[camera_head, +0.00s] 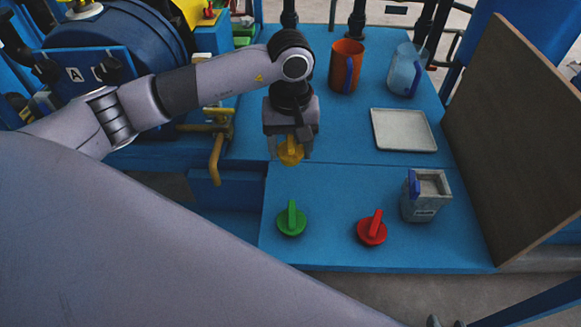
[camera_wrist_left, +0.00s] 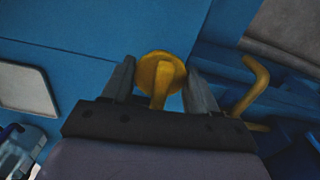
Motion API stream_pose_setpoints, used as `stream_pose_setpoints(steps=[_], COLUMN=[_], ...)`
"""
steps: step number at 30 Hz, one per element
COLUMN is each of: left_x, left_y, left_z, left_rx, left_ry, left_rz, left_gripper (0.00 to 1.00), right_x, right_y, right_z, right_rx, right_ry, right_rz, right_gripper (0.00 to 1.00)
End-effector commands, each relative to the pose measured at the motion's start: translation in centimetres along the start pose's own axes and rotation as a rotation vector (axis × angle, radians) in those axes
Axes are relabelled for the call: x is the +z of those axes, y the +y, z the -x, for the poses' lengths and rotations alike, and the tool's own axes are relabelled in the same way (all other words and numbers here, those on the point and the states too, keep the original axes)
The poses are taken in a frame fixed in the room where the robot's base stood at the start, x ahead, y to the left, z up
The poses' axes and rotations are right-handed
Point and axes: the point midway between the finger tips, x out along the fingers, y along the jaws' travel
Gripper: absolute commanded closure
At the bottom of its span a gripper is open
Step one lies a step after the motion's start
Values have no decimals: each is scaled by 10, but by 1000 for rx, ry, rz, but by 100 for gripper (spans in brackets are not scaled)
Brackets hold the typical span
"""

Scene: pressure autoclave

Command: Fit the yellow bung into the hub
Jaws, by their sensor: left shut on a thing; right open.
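The yellow bung (camera_head: 290,152) is in my left gripper (camera_head: 290,156), above the blue bench. In the left wrist view the yellow bung (camera_wrist_left: 161,72) shows as a round disc with a raised bar handle. The two fingers of my left gripper (camera_wrist_left: 160,84) stand either side of that handle. A green bung (camera_head: 291,219) and a red bung (camera_head: 371,229) lie on the front part of the bench, handles up. I cannot make out the hub in either view. My right gripper is not in view.
A blue vessel (camera_head: 113,45) marked A and a bent yellow handle (camera_head: 216,158) are left of the gripper. An orange mug (camera_head: 345,68), clear jug (camera_head: 403,72), white tray (camera_head: 403,131) and grey container (camera_head: 427,197) stand right. A brown board (camera_head: 515,135) edges the bench.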

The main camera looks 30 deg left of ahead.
Motion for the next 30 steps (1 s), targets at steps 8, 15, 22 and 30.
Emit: stream_pose_setpoints(steps=[8,15,22,30], left_x=[0,0,0,0], left_y=[0,0,0,0], left_z=[-26,-58,-58,-62], left_rx=[0,1,1,1], left_ry=[-1,0,1,1], left_rz=[-1,0,-1,-1], left_gripper=[71,71,71,16], right_x=[-4,-2,-12,-9], right_y=[-1,-5,-9,-8], right_z=[-2,-5,-3,-5], right_rx=[-3,-12,-19,-19], right_ry=[11,16,35,36], right_rz=[7,14,16,20], right_gripper=[57,57,57,57])
